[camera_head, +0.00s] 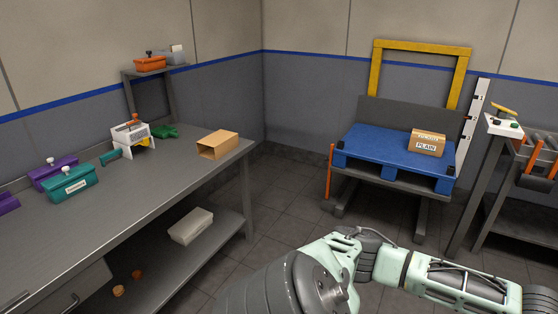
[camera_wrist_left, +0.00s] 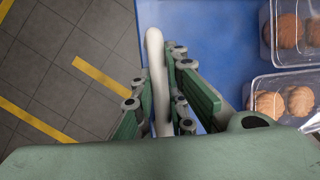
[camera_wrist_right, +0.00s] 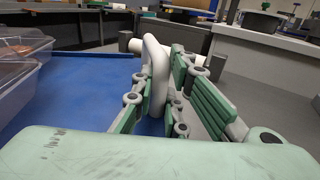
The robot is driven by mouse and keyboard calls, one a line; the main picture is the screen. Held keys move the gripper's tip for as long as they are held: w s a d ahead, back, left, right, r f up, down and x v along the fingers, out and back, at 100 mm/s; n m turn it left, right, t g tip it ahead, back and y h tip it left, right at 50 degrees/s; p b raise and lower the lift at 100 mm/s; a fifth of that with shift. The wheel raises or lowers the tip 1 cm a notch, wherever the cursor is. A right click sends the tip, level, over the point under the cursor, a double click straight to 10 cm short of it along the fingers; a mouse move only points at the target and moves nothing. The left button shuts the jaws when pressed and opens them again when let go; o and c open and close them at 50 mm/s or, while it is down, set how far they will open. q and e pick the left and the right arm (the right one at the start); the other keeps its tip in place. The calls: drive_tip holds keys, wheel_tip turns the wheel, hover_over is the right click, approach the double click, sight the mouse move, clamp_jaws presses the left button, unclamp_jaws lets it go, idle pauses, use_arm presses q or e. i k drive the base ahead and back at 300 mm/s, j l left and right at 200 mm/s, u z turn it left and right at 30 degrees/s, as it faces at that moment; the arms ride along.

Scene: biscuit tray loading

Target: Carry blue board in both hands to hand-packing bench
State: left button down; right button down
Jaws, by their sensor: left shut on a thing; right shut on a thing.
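The blue board (camera_wrist_left: 215,25) shows in both wrist views, also in the right wrist view (camera_wrist_right: 75,95). Clear boxes of biscuits (camera_wrist_left: 285,98) rest on it. My left gripper (camera_wrist_left: 160,95) is shut on a white handle (camera_wrist_left: 155,60) at the board's edge. My right gripper (camera_wrist_right: 158,90) is shut on another white handle (camera_wrist_right: 152,55) at the board's edge. In the head view neither the board nor the grippers show; only one of my arms crosses the bottom. A grey bench (camera_head: 185,163) stands at the left; I cannot tell if it is the hand-packing bench.
The bench holds teal (camera_head: 70,187) and purple boxes, a white device (camera_head: 131,137) and an open cardboard box (camera_head: 218,144). A blue pallet (camera_head: 375,147) with a "PLAIN" carton (camera_head: 427,143) stands at the back right, beside a roller stand (camera_head: 540,150). Tiled floor between is clear.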

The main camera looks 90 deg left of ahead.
sight(27, 256)
drive_tip(key=u, duration=4.6)
drive_tip(key=i, duration=0.75)
drive_tip(key=i+l, duration=0.1)
drive_tip(key=i, duration=0.65)
